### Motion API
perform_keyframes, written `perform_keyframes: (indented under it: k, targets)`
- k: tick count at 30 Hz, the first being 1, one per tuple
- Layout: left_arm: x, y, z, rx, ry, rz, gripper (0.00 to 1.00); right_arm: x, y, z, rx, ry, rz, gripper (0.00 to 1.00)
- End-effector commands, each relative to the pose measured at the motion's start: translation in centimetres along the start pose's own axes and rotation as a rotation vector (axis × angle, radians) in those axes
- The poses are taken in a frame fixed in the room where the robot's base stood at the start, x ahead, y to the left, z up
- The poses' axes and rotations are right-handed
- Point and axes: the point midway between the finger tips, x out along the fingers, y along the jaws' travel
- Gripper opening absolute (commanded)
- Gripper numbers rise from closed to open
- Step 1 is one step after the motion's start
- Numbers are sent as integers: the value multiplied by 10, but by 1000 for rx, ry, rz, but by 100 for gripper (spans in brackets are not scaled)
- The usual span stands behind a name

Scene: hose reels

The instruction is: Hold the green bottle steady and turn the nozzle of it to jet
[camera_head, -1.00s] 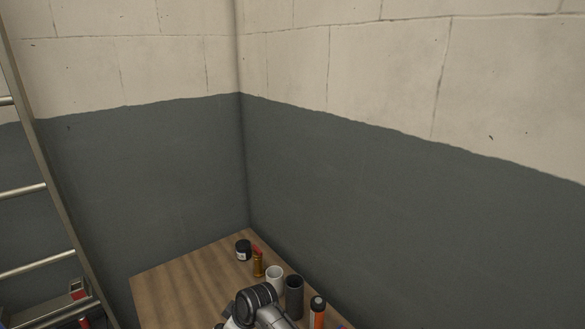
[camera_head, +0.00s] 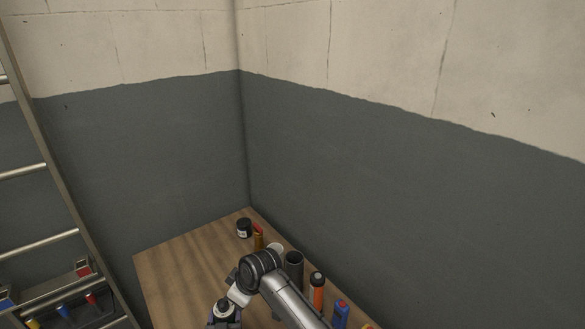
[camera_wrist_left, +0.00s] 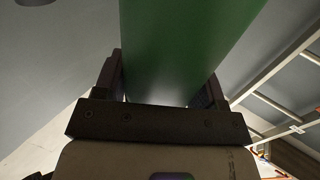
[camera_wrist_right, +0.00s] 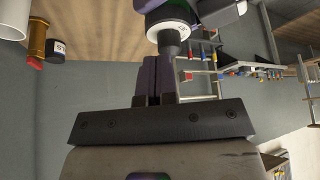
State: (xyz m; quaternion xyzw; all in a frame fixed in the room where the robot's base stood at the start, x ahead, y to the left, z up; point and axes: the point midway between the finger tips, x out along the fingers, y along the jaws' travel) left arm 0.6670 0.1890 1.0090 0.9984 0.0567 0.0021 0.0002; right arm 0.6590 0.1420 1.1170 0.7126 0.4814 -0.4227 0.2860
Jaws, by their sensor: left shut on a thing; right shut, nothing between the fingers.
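In the left wrist view my left gripper (camera_wrist_left: 165,100) is shut on the green bottle (camera_wrist_left: 185,45); only a broad stretch of its smooth green side shows. In the right wrist view my right gripper (camera_wrist_right: 158,75) is shut and empty. Just beyond its fingertips is a pale ringed collar with a dark round tip, which looks like the nozzle (camera_wrist_right: 169,38). I cannot tell whether the fingers touch it, nor read its setting.
On the wooden table (camera_head: 180,262) stand a black jar (camera_head: 244,228), a brass-coloured bottle (camera_head: 258,240), a dark cup (camera_head: 294,264), an orange bottle (camera_head: 318,287) and a blue bottle (camera_head: 340,314). Walls close the corner behind. A ladder-like rack (camera_head: 55,200) stands at left.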

Motion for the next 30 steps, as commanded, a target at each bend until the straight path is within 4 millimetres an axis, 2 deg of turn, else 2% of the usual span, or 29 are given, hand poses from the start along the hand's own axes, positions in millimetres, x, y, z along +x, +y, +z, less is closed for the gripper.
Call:
perform_keyframes:
  k: [1,7,20,23,26,30]
  targets:
    - [-2,-1,7,1,-12,2,32,-5,0,-3,0,1,0,0]
    - [-2,-1,8,1,-14,1,32,-18,0,-10,-1,1,-1,0]
    - [-2,-2,9,3,-16,1,32,-23,0,-13,-1,2,1,0]
    - [-2,-2,9,3,-16,0,32,-30,4,-18,-7,7,13,0]
    - [-3,-2,9,3,-16,0,32,-40,8,-24,-56,-20,61,0]
    - [-3,-2,10,3,-16,0,32,-41,-1,-31,-185,-91,139,0]
